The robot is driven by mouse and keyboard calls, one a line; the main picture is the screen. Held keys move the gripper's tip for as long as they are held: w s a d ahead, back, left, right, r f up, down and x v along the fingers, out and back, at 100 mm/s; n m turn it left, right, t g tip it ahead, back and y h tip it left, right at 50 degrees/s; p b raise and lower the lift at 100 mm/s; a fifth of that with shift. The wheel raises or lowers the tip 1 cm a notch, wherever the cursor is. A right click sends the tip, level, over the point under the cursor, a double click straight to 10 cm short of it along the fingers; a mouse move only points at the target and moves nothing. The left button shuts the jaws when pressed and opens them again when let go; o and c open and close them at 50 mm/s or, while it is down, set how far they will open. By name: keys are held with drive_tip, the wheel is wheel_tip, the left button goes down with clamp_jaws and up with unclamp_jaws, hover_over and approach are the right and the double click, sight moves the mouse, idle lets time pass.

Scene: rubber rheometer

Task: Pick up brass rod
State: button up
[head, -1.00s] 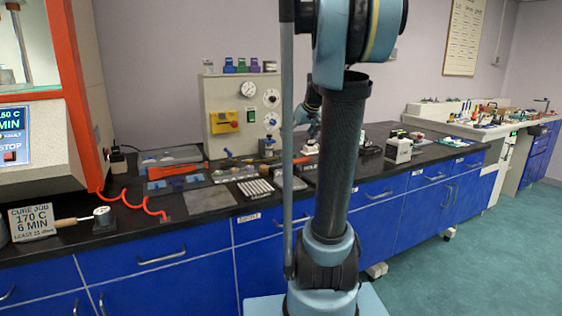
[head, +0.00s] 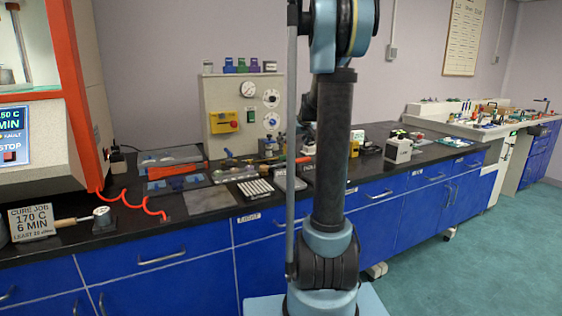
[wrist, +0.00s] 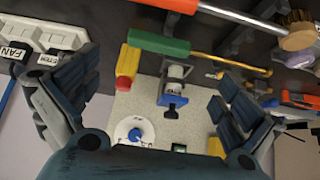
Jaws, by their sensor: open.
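A thin brass-coloured rod (wrist: 232,62) shows in the upper middle of the wrist view, running rightward from beside a green bar-like handle (wrist: 158,43). In the head view my arm hides the gripper's jaws, and I cannot pick out the rod for certain among the bench items.
An orange-red bar (wrist: 225,14) with a brownish knob lies close by. A blue-and-grey fitting (wrist: 173,88) stands between the fingers' lines.

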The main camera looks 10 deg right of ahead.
sight(288, 155)
drive_tip(key=shift+d+x, duration=0.15)
drive_tip(key=shift+x, duration=1.8)
drive_tip(key=shift+d+x, duration=0.1)
drive_tip(key=shift+x, duration=1.8)
drive_tip(key=shift+f, duration=0.1)
drive_tip(key=shift+s, duration=0.1)
drive_tip(key=c, duration=1.1)
